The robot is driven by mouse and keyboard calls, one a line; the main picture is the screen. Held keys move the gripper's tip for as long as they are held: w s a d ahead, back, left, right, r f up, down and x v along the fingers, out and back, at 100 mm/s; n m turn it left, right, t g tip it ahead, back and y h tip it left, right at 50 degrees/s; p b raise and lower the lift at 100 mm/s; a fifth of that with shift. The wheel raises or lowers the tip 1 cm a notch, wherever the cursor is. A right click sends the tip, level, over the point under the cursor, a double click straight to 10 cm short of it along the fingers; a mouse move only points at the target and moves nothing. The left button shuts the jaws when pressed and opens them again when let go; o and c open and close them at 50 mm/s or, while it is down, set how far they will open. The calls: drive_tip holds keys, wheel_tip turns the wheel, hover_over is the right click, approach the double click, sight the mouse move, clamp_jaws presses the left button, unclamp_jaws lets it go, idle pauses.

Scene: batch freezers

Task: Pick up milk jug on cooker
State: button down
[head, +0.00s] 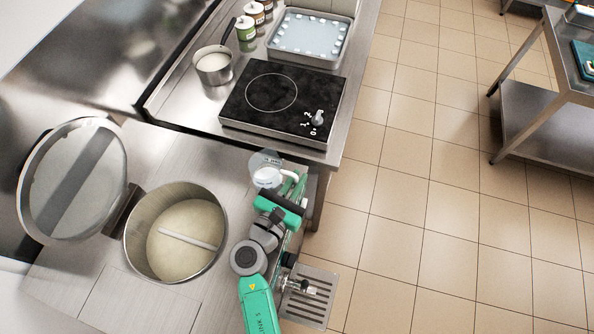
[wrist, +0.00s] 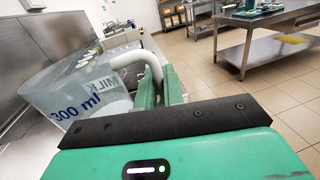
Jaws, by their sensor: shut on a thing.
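The milk jug (head: 262,161) is a clear measuring jug with white milk in it and a white handle. My gripper (head: 291,182) is shut on the handle. In the wrist view the jug (wrist: 85,92) shows at the left with "MILK" and "300 ml" lettering, and my gripper (wrist: 160,85) has its green fingers around the white handle. The jug is beside the front edge of the black cooker (head: 285,97), over the counter near its right edge. The cooker top is empty. The head view does not clearly show whether the jug's base touches the counter.
An open batch freezer tub (head: 215,265) with pale mix stands left of my arm, its round lid (head: 72,180) raised. A small pot (head: 213,66), several small tubs (head: 246,30) and a tray (head: 309,38) stand around the cooker.

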drive_tip(key=s+a+r, duration=0.1)
drive_tip(key=s, duration=1.2)
drive_tip(key=shift+a+r, duration=0.15)
